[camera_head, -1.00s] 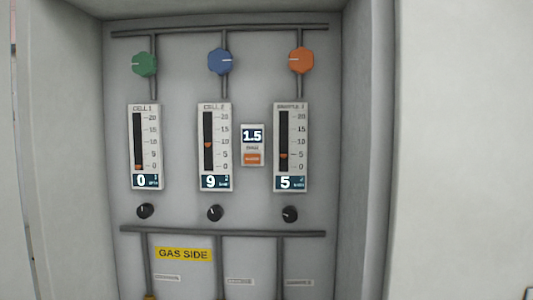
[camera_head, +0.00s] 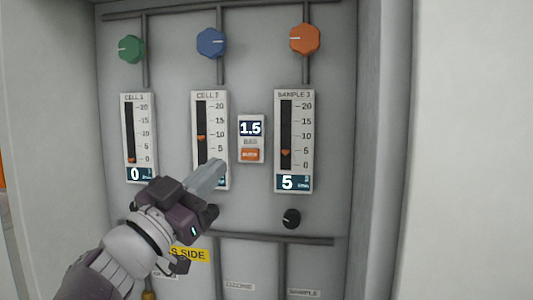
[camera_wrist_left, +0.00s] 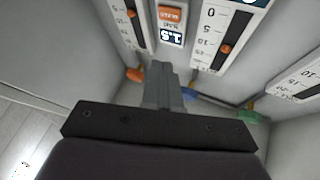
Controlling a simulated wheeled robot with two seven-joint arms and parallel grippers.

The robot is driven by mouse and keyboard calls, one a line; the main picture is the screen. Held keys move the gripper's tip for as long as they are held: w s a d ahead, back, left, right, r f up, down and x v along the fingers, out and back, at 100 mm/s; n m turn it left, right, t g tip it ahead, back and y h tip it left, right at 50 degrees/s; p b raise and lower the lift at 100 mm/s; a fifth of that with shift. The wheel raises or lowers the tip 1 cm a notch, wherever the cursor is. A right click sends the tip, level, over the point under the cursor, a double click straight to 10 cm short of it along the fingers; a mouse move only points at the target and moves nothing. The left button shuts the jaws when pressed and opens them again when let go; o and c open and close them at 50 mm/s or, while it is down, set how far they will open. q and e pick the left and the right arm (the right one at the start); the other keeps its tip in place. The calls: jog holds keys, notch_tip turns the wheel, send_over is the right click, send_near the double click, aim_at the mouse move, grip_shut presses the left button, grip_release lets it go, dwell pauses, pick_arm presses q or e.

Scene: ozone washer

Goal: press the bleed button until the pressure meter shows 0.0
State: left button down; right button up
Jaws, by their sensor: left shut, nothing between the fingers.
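The pressure meter (camera_head: 250,128) reads 1.5 on the grey panel. The orange bleed button (camera_head: 250,155) sits just below its display. In the left wrist view the picture is upside down, with the meter display (camera_wrist_left: 171,37) and the button (camera_wrist_left: 169,14) near the top. My left gripper (camera_head: 217,168) is shut and empty, in front of the lower part of the CELL 2 flowmeter, left of and slightly below the button. Its fingers (camera_wrist_left: 163,75) point toward the panel, and I see no contact with the button. My right gripper is not in view.
The CELL 1 flowmeter (camera_head: 125,125) reads 0, and the sample flowmeter (camera_head: 294,120) reads 5. Green (camera_head: 131,49), blue (camera_head: 211,43) and orange (camera_head: 304,39) knobs sit above. Pipes cross the panel; cabinet walls stand at both sides.

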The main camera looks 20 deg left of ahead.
aim_at(250, 154)
pick_arm(q)
jog(key=w+h, duration=0.1)
jog(key=w, duration=0.1)
jog(key=w+m+h+p, duration=0.1)
jog(key=w+h, duration=0.1)
jog(key=w+d+g+h+p, duration=0.1)
jog(key=w, duration=0.2)
jog(key=shift+r+m, duration=0.3)
jog(key=shift+r, duration=0.05)
dwell(0.4)
jog(key=shift+w, duration=0.15)
dwell(1.9)
jog(key=shift+w, duration=0.3)
